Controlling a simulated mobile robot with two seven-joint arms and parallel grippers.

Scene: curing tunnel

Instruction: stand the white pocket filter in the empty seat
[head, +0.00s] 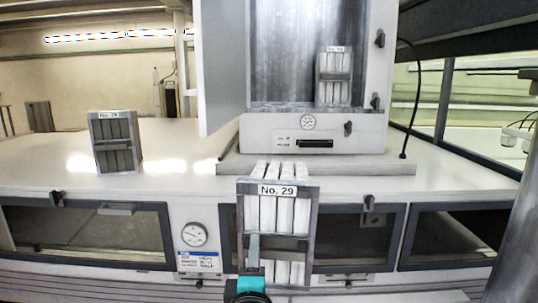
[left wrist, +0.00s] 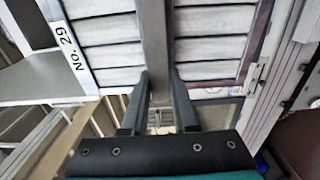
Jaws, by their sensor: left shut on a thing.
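The white pocket filter (head: 298,213), with a grey frame and a "No. 29" label on top, is held upright in front of the bench. My left gripper (head: 253,250) is shut on its grey middle bar. In the left wrist view the gripper (left wrist: 157,88) has one finger on each side of that bar, with white pockets (left wrist: 105,28) on both sides. The open cabinet (head: 315,138) stands behind and above the filter. Its left inside is bare, and another labelled filter (head: 335,76) stands at its right. I cannot make out a seat's edges. My right gripper is not in view.
A filter with dark pockets (head: 116,143) stands on the white bench top (head: 180,160) at left. The cabinet door (head: 222,65) hangs open to the left. The cabinet rests on a raised slab (head: 390,168). A black cable (head: 413,90) runs down its right side.

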